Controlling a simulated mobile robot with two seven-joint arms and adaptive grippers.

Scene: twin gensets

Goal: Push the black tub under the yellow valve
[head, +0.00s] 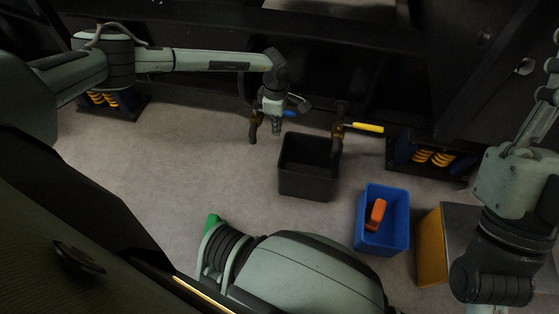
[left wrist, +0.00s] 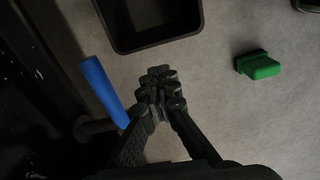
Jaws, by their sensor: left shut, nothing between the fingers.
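The black tub (head: 306,187) stands on the floor in the middle of the head view. The yellow valve (head: 367,127) has its pipe and spout hanging at the tub's right rim; I cannot tell whether the spout is over the opening or just beside it. My left gripper (head: 276,129) is shut and empty, just left of the tub by the blue-handled valve (head: 289,113). In the left wrist view the closed fingers (left wrist: 162,88) are apart from the tub (left wrist: 163,42), and the blue handle (left wrist: 103,90) is beside them. My right gripper is out of view.
A blue bin (head: 380,241) with an orange object (head: 376,214) inside stands right of the tub. A yellow-sided box (head: 431,248) is further right. A green object (left wrist: 258,65) lies on the floor. Dark machinery runs along the back; floor left of the tub is clear.

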